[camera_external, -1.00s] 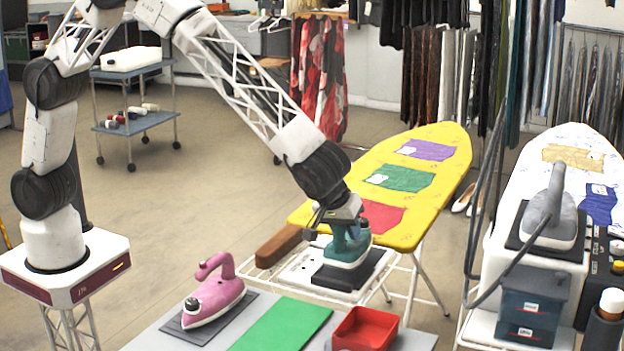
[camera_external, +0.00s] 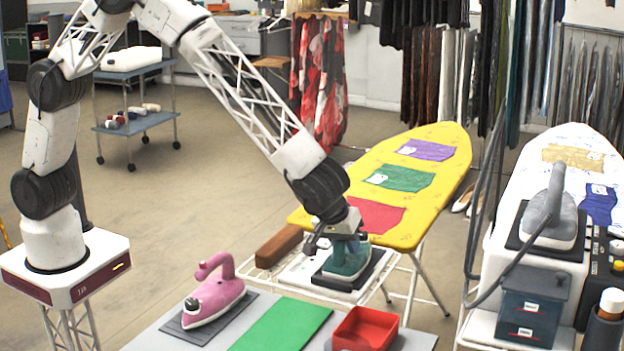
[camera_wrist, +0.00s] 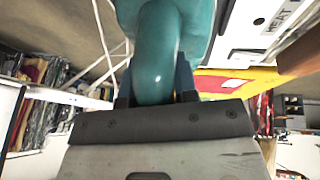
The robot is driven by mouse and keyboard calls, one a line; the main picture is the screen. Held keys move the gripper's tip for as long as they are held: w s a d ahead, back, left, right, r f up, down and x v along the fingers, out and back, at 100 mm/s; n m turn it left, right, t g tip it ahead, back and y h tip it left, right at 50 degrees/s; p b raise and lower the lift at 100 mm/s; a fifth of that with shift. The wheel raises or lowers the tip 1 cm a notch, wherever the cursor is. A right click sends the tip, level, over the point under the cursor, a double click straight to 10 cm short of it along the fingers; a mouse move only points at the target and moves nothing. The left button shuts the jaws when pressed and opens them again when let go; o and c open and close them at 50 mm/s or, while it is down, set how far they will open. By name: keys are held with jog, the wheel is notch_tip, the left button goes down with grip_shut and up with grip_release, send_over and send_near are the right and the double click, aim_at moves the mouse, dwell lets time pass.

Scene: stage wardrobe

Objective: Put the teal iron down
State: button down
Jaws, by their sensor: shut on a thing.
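The teal iron (camera_external: 346,262) stands at the near end of the yellow ironing board, on or just above the dark rest pad (camera_external: 372,280); I cannot tell whether it touches. My gripper (camera_external: 343,238) is above it, shut on its handle. In the wrist view the teal handle (camera_wrist: 158,55) runs between the fingers of my gripper (camera_wrist: 157,88). The iron's soleplate is hidden in the wrist view.
The yellow ironing board (camera_external: 440,150) carries red, green and purple cloths. A pink iron (camera_external: 214,296), a green mat (camera_external: 282,326) and a red tray (camera_external: 364,328) are on the front table. A grey iron (camera_external: 552,218) stands at the right. A brown wooden block (camera_external: 279,245) lies left of the rest.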

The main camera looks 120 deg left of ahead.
jog(key=c, duration=0.9)
grip_release()
jog(key=shift+f, duration=0.1)
jog(key=v, duration=1.2)
jog(key=shift+s, duration=0.1)
